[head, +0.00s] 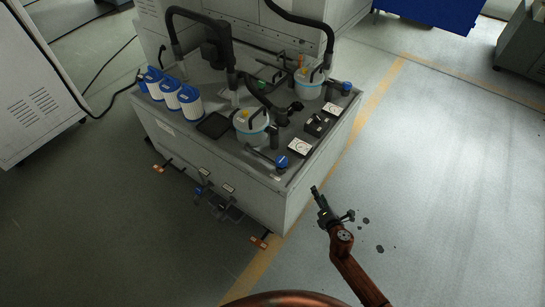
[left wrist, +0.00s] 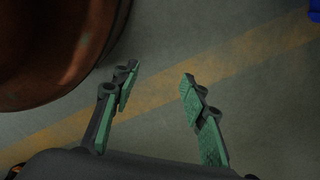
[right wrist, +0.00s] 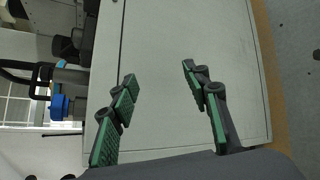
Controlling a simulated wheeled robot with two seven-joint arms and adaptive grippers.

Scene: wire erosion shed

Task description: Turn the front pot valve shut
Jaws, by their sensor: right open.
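The front pot (head: 252,127) is a pale round vessel with a lid on the near part of the grey cabinet's top. A valve with a blue handle (head: 281,162) sits at the top's near right corner. A blue part, seemingly this valve handle (right wrist: 58,106), shows at the left of the right wrist view. My right gripper (head: 316,192) is open and empty, apart from the valve, to its right and beside the cabinet's side. My left gripper (left wrist: 160,72) is open and empty over the floor, outside the head view.
The rear pot (head: 308,85) has its own blue-handled valve (head: 346,88) behind. Blue-and-white filter cartridges (head: 170,97), black hoses and small gauges (head: 299,147) crowd the cabinet (head: 230,185). Small fittings with orange ends stick out low at its front.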

